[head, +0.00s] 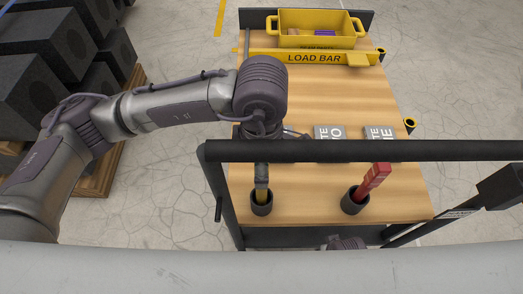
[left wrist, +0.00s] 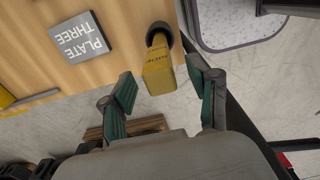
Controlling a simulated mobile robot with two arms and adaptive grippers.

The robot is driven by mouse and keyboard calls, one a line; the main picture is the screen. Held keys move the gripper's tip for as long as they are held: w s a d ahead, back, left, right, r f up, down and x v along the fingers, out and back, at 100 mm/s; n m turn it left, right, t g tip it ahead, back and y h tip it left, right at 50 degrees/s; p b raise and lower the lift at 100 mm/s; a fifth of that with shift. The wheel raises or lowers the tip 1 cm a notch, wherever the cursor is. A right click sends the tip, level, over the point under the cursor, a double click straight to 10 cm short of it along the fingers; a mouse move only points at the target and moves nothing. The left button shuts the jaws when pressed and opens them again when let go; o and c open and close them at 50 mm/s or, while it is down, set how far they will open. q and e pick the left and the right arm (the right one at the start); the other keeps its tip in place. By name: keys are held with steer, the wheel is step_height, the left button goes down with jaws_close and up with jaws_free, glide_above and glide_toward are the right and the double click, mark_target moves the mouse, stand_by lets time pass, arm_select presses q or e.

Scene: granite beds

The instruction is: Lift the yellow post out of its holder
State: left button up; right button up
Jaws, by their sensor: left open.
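The yellow post (head: 261,187) stands in a dark round holder (head: 262,207) at the near left of the wooden cart top. In the left wrist view the post (left wrist: 158,68) points toward the camera, its base in the dark holder (left wrist: 160,32). My left gripper (left wrist: 160,74) is open, one green-padded finger on each side of the post's end, with gaps visible on both sides.
A dark handle bar (head: 300,150) crosses in front of the cart. A red post (head: 373,182) leans in a second holder (head: 354,205) to the right. Grey plates (head: 328,132), a yellow load bar (head: 315,58) and a yellow bin (head: 290,39) lie beyond.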

arm_select(q)
steer(key=shift+f, duration=0.7)
arm_select(e)
steer(key=shift+w+r, duration=0.15)
steer(key=shift+r, duration=0.15)
arm_select(q)
jaws_close()
